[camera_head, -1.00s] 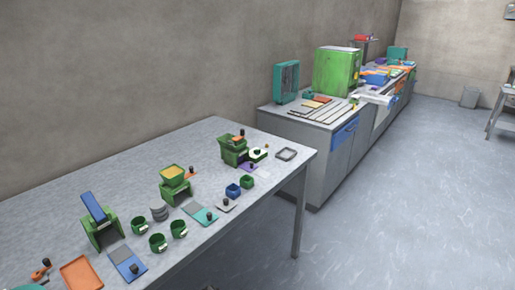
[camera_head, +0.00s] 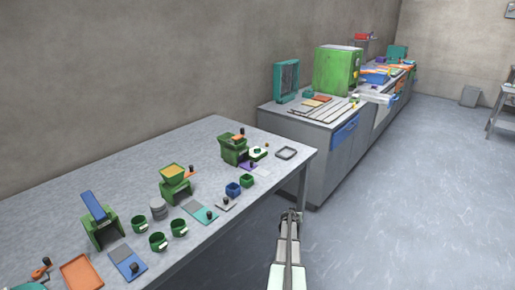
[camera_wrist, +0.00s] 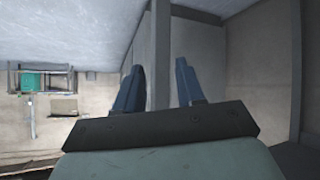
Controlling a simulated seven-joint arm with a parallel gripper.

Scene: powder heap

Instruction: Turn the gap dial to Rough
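I cannot pick out the gap dial for certain, and no Rough mark can be read at this size.
The near table (camera_head: 125,165) also holds green cups (camera_head: 158,242), a teal plate (camera_head: 205,214), a blue plate (camera_head: 128,263), an orange tray (camera_head: 81,272) and small blue and green boxes. A second counter (camera_head: 290,116) stands behind. Open floor lies to the right.

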